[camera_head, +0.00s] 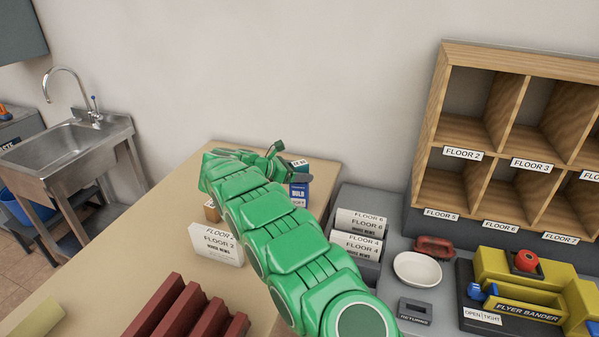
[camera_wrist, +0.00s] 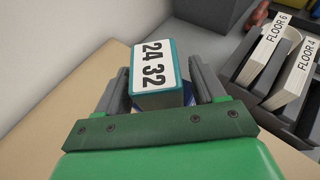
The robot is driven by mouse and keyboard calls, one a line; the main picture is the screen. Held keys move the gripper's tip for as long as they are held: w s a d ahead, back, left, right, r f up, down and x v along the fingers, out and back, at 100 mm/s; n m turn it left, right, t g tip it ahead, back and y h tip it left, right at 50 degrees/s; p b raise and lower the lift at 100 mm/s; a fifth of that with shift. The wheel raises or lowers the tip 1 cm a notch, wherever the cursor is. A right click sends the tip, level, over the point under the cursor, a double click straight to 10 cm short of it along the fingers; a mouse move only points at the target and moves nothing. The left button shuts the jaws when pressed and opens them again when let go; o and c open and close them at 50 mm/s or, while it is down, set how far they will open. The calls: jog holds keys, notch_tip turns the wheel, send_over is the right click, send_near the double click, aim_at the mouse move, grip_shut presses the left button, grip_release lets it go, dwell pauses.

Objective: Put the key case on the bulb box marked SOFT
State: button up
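The key case, a teal block with a white label reading 24 32 (camera_wrist: 158,66), lies between the fingers of my gripper (camera_wrist: 160,82) in the wrist view. Both fingers are close beside it; whether they press on it I cannot tell. In the head view my gripper (camera_head: 287,163) is at the far end of the table, over a blue bulb box (camera_head: 299,192); its lettering is partly hidden, so I cannot read SOFT for certain. A sliver of blue shows under the case in the wrist view. Whether the case touches the box is unclear.
A white floor card (camera_head: 216,245) stands on the tan table (camera_head: 115,262) left of my arm, with dark red blocks (camera_head: 178,312) in front. A grey card rack (camera_head: 345,198), white bowl (camera_head: 417,269) and yellow flyer bander (camera_head: 525,290) stand right. Wooden pigeonholes (camera_head: 490,168) rise behind.

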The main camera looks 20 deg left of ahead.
dwell(0.3)
jog(key=shift+a+r, duration=0.1)
jog(key=shift+r, duration=0.1)
jog(key=v, duration=1.1)
jog(key=shift+s+a, duration=0.25)
jog(key=shift+s, duration=0.05)
jog(key=shift+o, duration=0.2)
jog(key=shift+r, duration=0.15)
